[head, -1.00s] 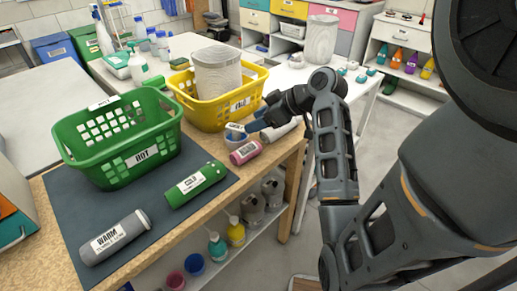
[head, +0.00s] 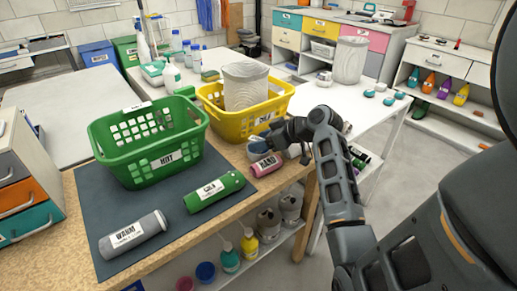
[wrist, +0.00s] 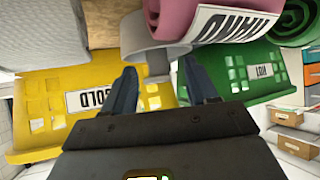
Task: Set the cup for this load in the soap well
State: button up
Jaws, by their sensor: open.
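My gripper (head: 262,146) is open at the table's right end, behind the pink roll labelled HAND (head: 265,167) and in front of the yellow basket (head: 282,108). In the wrist view, my blue fingers (wrist: 160,84) are apart. A pale grey curved edge (wrist: 165,60) shows beyond and between them; I cannot tell what it belongs to. The pink roll (wrist: 180,20) is just above. A small pale blue-and-white shape (head: 256,150) at the fingertips is too small to make out. A pink cup (head: 185,284) and a blue cup (head: 205,271) stand on the lower shelf. I cannot make out a soap well.
A green basket labelled HOT (head: 135,165) stands on the dark mat (head: 95,215). A green roll labelled COLD (head: 214,192) and a grey roll labelled WARM (head: 133,234) lie on it. Several bottles stand on the white table behind. The floor at right is clear.

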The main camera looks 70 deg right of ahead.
jog(key=c, duration=1)
grip_shut()
jog(key=shift+r, duration=0.15)
